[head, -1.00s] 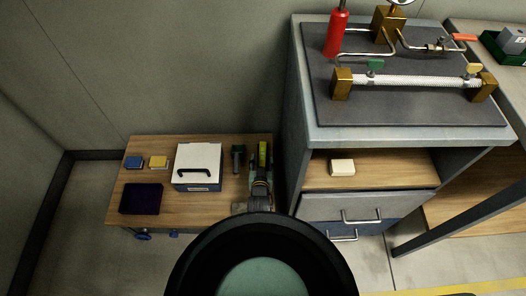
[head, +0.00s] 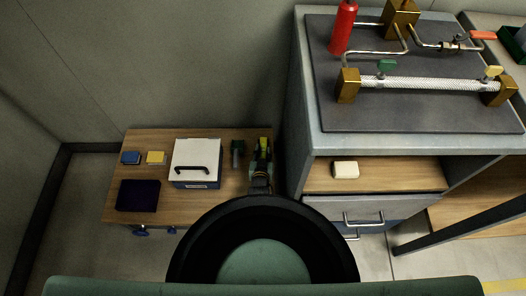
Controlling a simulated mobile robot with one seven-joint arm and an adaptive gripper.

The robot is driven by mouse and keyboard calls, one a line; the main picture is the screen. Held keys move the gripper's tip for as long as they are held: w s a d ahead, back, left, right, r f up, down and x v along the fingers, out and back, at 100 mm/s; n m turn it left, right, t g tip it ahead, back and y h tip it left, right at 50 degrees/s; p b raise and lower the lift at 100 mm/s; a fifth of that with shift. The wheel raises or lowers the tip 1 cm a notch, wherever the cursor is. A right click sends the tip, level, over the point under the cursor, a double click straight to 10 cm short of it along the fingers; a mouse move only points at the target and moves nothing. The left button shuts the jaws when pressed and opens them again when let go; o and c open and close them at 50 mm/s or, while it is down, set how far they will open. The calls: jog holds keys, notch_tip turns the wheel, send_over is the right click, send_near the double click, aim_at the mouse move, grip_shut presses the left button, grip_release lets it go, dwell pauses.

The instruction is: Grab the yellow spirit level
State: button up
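The yellow spirit level (head: 264,144) is a narrow yellow and dark shape at the right end of the low wooden table (head: 215,207), close to the grey cabinet. Only its far part shows; my gripper and arm cover the rest. My gripper (head: 260,158) is at the level, over its near part. The fingers are small and dark here, and I cannot tell whether they are apart or closed on it.
A white-lidded box (head: 197,155), a dark green tool (head: 237,153), a dark purple cloth or pad (head: 139,195), a blue block (head: 131,158) and a yellow block (head: 155,158) share the table. The grey cabinet (head: 312,135) rises just right of it.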

grip_shut()
jog(key=shift+r, duration=0.1)
